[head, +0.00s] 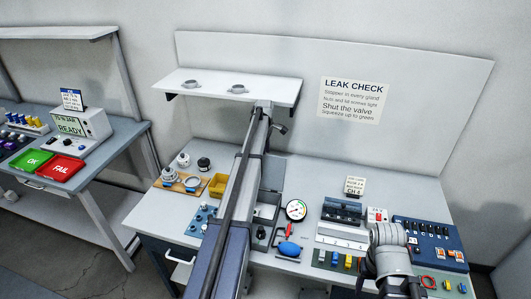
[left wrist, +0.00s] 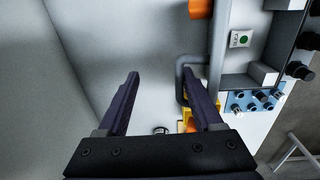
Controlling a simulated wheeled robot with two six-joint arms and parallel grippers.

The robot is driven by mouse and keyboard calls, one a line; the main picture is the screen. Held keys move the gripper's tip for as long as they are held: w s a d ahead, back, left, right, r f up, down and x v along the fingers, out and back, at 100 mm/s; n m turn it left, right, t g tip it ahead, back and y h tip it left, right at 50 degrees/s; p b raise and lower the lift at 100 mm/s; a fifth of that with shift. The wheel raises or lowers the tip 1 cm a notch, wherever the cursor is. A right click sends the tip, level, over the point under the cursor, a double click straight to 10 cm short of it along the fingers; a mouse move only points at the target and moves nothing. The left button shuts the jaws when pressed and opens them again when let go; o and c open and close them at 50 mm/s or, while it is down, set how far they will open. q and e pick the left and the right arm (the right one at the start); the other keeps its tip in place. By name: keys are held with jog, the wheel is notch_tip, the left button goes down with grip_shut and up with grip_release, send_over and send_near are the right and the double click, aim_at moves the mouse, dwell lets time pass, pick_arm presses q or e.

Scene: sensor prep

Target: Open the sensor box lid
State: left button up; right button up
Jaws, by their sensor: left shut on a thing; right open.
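The grey sensor box (head: 264,212) sits on the bench, partly hidden behind my left arm. Its lid (head: 272,173) stands steeply up at the box's back. In the left wrist view the lid (left wrist: 219,45) shows nearly edge-on, with a bent grey handle (left wrist: 181,72) on its outer side. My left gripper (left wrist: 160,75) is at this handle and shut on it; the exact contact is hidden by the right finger. In the head view the left fingers are too small to make out. My right gripper (head: 398,288) is low at the front right, open and away from the box.
A blue connector block (head: 200,222) and a yellow bin (head: 219,184) stand left of the box. A gauge (head: 296,210) and a blue bulb (head: 289,249) lie right of it. A shelf (head: 215,84) hangs above. A dark blue switch panel (head: 425,236) is at the right.

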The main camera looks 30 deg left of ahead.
pick_arm(q)
jog(key=shift+w+r, duration=0.1)
jog(key=shift+w, duration=0.1)
notch_tip(320, 180, up, 8)
jog(key=p, duration=0.7)
jog(key=shift+s+p, duration=0.4)
jog(key=shift+s, duration=0.05)
jog(key=shift+f, duration=0.2)
jog(key=s+d+m, duration=2)
jog(key=s+d, duration=1)
jog(key=s, duration=0.3)
jog(key=s+d+f+m+g+y+b, duration=0.1)
jog(key=s+d+f+m+b, duration=0.3)
jog(key=d+f+b, duration=0.4)
jog(key=s+d, duration=0.1)
jog(key=d, duration=0.2)
jog(key=shift+s+f+b, duration=0.15)
jog(key=shift+f+b, duration=0.2)
jog(key=shift+b, duration=0.05)
